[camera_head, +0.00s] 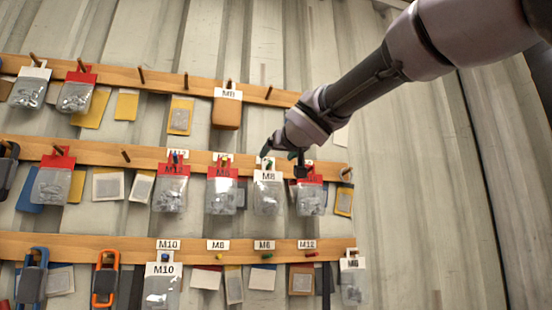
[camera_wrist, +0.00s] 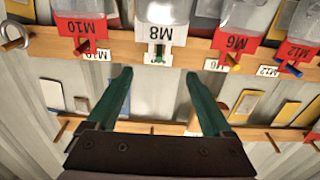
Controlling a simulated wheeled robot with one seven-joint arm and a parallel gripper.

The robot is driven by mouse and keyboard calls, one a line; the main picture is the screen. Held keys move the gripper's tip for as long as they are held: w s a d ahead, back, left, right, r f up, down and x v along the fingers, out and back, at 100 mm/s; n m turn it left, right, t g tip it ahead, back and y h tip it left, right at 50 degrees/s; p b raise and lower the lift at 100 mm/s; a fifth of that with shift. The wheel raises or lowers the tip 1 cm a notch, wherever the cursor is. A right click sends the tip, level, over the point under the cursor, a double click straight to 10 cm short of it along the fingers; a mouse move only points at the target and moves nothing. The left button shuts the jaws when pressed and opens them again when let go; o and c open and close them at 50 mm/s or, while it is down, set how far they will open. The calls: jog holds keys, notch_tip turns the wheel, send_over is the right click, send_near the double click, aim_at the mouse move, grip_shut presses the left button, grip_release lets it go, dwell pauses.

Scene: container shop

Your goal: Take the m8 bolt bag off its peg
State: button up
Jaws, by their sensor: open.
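The M8 bolt bag (camera_head: 268,200) is a clear bag of bolts with a white header, hanging in the middle row on a green-tipped peg. In the wrist view it appears upside down at the top, its M8 header (camera_wrist: 158,30) facing me and the green peg (camera_wrist: 158,55) through its slot. My gripper (camera_head: 283,157) is close to the top of this bag. In the wrist view its two green fingers (camera_wrist: 158,74) are spread apart with nothing between them, lined up either side of the peg but short of the header.
Red-header bags hang close on both sides: M6 (camera_head: 222,198) to the left and another (camera_head: 311,200) to the right, which reads M10 (camera_wrist: 84,28) in the wrist view. Wooden rails with pegs run above (camera_head: 150,78) and below (camera_head: 110,245). The corrugated wall at right is clear.

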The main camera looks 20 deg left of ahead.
aim_at(269, 163)
jog(key=shift+x, duration=5.4)
grip_shut()
jog(key=shift+r, duration=0.15)
jog(key=shift+r, duration=0.1)
